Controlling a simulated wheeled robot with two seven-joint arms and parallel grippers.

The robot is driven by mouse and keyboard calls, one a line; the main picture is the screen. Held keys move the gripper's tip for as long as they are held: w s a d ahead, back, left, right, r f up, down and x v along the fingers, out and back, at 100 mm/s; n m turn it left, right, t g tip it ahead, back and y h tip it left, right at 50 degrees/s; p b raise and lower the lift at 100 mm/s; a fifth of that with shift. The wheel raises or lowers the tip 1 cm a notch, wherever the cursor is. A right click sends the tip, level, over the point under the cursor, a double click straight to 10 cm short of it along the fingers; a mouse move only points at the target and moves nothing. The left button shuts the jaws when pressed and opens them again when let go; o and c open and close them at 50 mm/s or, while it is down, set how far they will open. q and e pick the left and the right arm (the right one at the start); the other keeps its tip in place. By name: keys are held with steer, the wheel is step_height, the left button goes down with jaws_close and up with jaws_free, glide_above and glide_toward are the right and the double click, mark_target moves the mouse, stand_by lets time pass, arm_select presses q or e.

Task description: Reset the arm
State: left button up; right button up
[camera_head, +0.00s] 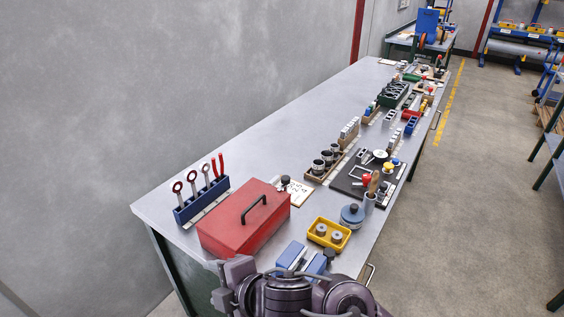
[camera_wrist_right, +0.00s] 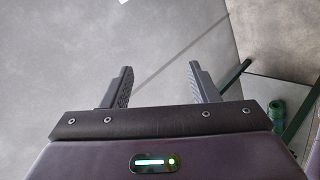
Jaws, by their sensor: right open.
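My right arm shows at the bottom of the head view, dark purple-grey, in front of the near end of the long workbench (camera_head: 290,130). My right gripper (camera_wrist_right: 160,82) shows in the right wrist view with its two black fingers wide apart and nothing between them. In the head view I cannot make out the fingertips. My left gripper is in neither view.
On the bench's near end are a red toolbox (camera_head: 240,222), a blue tool rack (camera_head: 201,199), a yellow tray (camera_head: 328,234) and a blue item (camera_head: 302,258) close to my arm. Several racks and parts line its right side. A floor aisle (camera_head: 480,180) lies clear to the right.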

steer(key=w+d+f+m+t+h, duration=0.1)
steer(key=d+f+m+h, duration=0.15)
steer(key=d+m, duration=0.5)
steer(key=d+f+m+h, duration=0.1)
steer(key=d+m+h, duration=0.2)
steer(key=d+m, duration=0.5)
steer(key=s+d+f+m+g+h, duration=0.25)
steer(key=s+d, duration=0.25)
steer(key=d, duration=0.3)
steer(key=s+d+f+m+g+h, duration=0.1)
steer(key=s+d+f+m, duration=0.35)
steer(key=d, duration=0.35)
step_height(320, 180, down, 32)
steer(key=s+r+g+b, duration=0.1)
steer(key=s+g+b, duration=0.1)
steer(key=s, duration=0.1)
steer(key=s+d+f+b, duration=0.1)
steer(key=s+f, duration=0.8)
steer(key=f, duration=0.1)
steer(key=s+d+f, duration=0.2)
steer(key=s+f, duration=0.8)
steer(key=shift+d+f+g+b, duration=0.15)
steer(key=shift+d+g+b, duration=0.1)
steer(key=shift+g+b, duration=0.2)
steer(key=shift+n, duration=0.25)
